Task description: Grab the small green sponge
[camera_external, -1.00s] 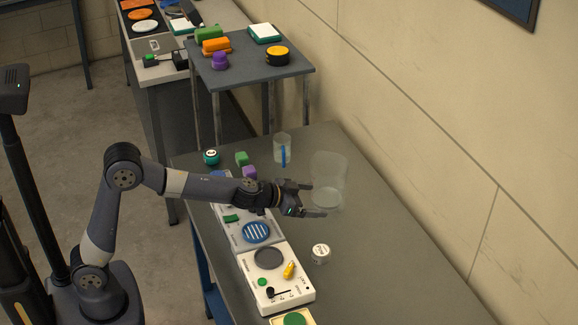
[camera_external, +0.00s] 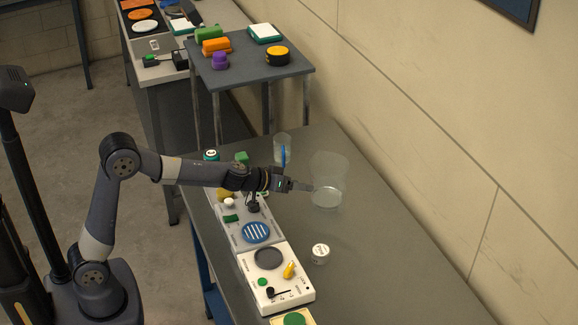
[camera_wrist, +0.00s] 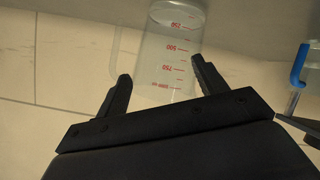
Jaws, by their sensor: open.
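A small green block (camera_external: 242,157), which may be the green sponge, sits on the long grey table just behind my forearm, which hides its lower part. A flat green piece (camera_external: 231,218) also lies on the light panel in front of my arm. My gripper (camera_external: 303,186) is open and empty, over the table to the right of both, with its fingers toward the clear beaker (camera_external: 328,178). In the wrist view my open fingers (camera_wrist: 161,72) show with the beaker (camera_wrist: 172,50) beyond them. No green thing shows there.
A clear cup with a blue strip (camera_external: 283,148) stands behind my gripper; its blue part shows in the wrist view (camera_wrist: 299,64). A white round tin (camera_external: 320,253) and a white control panel (camera_external: 284,290) are nearer. The table's right front is clear.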

